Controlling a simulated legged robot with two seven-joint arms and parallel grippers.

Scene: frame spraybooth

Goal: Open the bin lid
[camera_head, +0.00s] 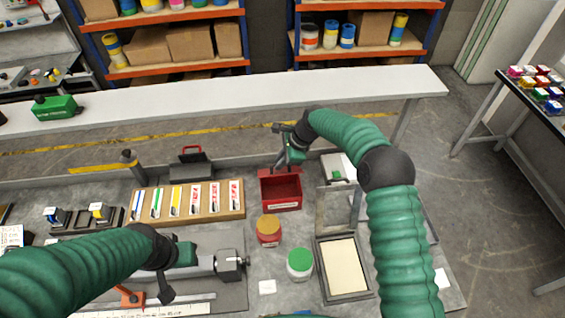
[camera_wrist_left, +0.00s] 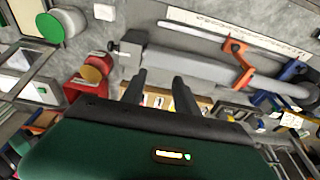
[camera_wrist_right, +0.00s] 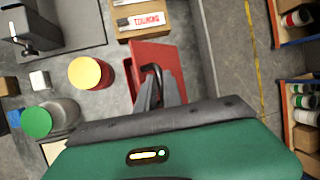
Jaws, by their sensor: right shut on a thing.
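The red bin (camera_head: 281,193) stands near the middle of the bench, and I see into its open top. Its red lid (camera_wrist_right: 168,58) is raised at the back, with a black bar handle (camera_wrist_right: 151,70) on it. My right gripper (camera_head: 283,163) is behind and above the bin. In the right wrist view, its fingers (camera_wrist_right: 160,88) are shut on the lid handle. My left gripper (camera_head: 166,292) hangs over the grey clamp-like fixture on the left. Its fingers (camera_wrist_left: 160,80) are apart with nothing between them. The bin (camera_wrist_left: 82,88) also shows in the left wrist view.
A yellow-topped red jar (camera_head: 268,230) and a green-topped jar (camera_head: 300,264) stand in front of the bin. A wooden rack (camera_head: 188,203) of labelled items is left of it. A hinged frame (camera_head: 345,268) lies to the right, near my right arm.

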